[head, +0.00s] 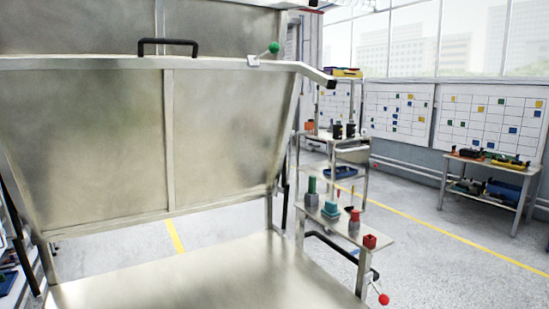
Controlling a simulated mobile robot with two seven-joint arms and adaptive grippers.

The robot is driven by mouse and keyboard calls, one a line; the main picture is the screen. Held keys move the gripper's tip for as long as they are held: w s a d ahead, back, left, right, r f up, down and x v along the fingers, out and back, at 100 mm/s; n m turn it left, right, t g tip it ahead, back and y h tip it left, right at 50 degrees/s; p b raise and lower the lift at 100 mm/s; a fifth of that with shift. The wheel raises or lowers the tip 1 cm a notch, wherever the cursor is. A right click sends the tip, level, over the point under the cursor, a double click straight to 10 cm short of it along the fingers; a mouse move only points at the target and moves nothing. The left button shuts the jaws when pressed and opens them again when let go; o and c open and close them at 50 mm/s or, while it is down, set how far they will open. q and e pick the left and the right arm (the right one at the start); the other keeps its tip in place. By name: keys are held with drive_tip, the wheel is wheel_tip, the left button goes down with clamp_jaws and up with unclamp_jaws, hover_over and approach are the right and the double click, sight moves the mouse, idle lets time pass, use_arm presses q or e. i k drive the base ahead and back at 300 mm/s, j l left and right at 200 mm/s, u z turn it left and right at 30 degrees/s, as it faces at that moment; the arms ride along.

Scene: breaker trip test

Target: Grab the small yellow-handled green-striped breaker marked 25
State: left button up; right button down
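I cannot make out a small yellow-handled, green-striped breaker marked 25 anywhere in the head view. Neither of my grippers is in view.
A bare metal bench (200,275) with a large tilted panel (100,140) fills the left. A side table (490,165) stands far right, past open floor (430,250).

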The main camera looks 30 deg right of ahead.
sight(337, 135)
drive_tip(key=l, duration=1.5)
drive_tip(key=l+z, duration=0.1)
drive_tip(key=l, duration=0.55)
drive_tip(key=i+l+z, duration=0.1)
drive_tip(key=l, duration=0.5)
drive_tip(key=i+l, duration=0.1)
drive_tip(key=l, duration=0.55)
drive_tip(key=l+z, duration=0.15)
drive_tip(key=l, duration=0.45)
drive_tip(key=i+l+z, duration=0.1)
drive_tip(key=i+l, duration=0.2)
drive_tip(key=i, duration=0.15)
drive_tip(key=i+l+z, duration=0.1)
drive_tip(key=i+l, duration=0.2)
drive_tip(key=i, duration=0.15)
drive_tip(key=i+l+z, duration=0.1)
drive_tip(key=i, duration=0.4)
drive_tip(key=i+l+z, duration=0.1)
drive_tip(key=i+l, duration=0.2)
drive_tip(key=i, duration=0.15)
drive_tip(key=i+j, duration=0.4)
drive_tip(key=i, duration=0.2)
drive_tip(key=i+j+z, duration=0.1)
drive_tip(key=i+j, duration=0.3)
drive_tip(key=i, duration=0.25)
